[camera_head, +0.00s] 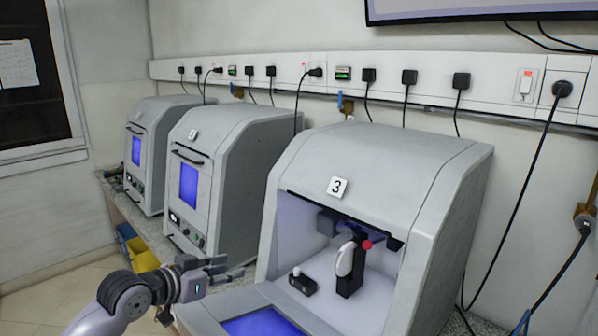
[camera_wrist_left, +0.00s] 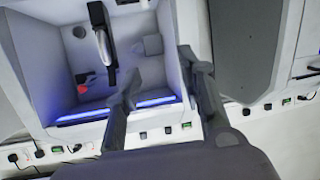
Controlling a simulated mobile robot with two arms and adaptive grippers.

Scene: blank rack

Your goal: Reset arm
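My left gripper (camera_head: 218,268) is at the lower left of the head view, in front of the machines and left of the open machine marked 3 (camera_head: 455,165). In the left wrist view the two fingers of this gripper (camera_wrist_left: 159,62) stand apart with nothing between them. The open chamber of a machine (camera_wrist_left: 60,118) lies beyond them in that view, apart from the fingers. My right gripper is not in view.
Machine 3 holds a black stand (camera_head: 350,275) with a white part and red knob, and a small black block (camera_head: 302,282). Two closed machines (camera_head: 235,150) (camera_head: 150,150) stand left on the bench. Cables hang from the wall sockets. Yellow and blue bins (camera_head: 142,255) sit below.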

